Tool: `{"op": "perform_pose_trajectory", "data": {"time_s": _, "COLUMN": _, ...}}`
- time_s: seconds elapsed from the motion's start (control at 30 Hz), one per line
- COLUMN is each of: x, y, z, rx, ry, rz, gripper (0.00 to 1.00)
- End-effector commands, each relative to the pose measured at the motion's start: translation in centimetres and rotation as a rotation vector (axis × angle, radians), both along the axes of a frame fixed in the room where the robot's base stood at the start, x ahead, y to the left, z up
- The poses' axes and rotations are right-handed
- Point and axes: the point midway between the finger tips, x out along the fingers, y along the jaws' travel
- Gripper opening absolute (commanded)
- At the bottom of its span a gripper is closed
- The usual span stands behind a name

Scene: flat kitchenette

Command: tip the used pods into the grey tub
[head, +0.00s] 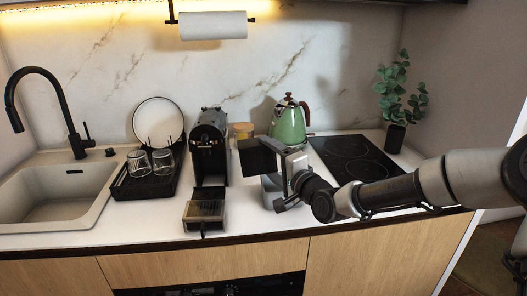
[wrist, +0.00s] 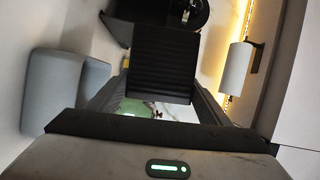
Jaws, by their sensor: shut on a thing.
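My gripper (head: 280,150) is shut on a black pod container (head: 257,158), raised above the counter right of the coffee machine. In the wrist view the container (wrist: 163,65) shows its dark ribbed face between the two fingers (wrist: 160,100). The grey tub (head: 270,190) stands on the counter below the container, partly hidden by my gripper and arm. It also shows at the left of the wrist view (wrist: 85,85), apart from the container. No pods can be made out, and the container's inside is hidden.
The black coffee machine (head: 209,150) stands left, with a low tray (head: 205,210) in front. A green kettle (head: 289,122) and a wooden-lidded jar (head: 243,130) are behind. A dish rack (head: 145,184) and sink (head: 60,196) lie left; a hob (head: 350,155) lies right.

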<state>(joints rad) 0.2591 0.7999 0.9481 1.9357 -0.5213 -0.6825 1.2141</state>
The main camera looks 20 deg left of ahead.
Motion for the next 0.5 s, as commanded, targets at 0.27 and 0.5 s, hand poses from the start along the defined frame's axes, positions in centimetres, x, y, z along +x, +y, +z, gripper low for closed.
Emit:
{"op": "perform_pose_trajectory", "data": {"time_s": 0.27, "x": 1.3, "y": -2.1, "z": -1.1, "rx": 0.412, "ry": 0.252, "rz": -0.002, "gripper": 0.45}}
{"op": "perform_pose_trajectory", "data": {"time_s": 0.5, "x": 1.8, "y": -2.9, "z": -0.7, "rx": 0.591, "ry": 0.361, "rz": 0.000, "gripper": 0.45}}
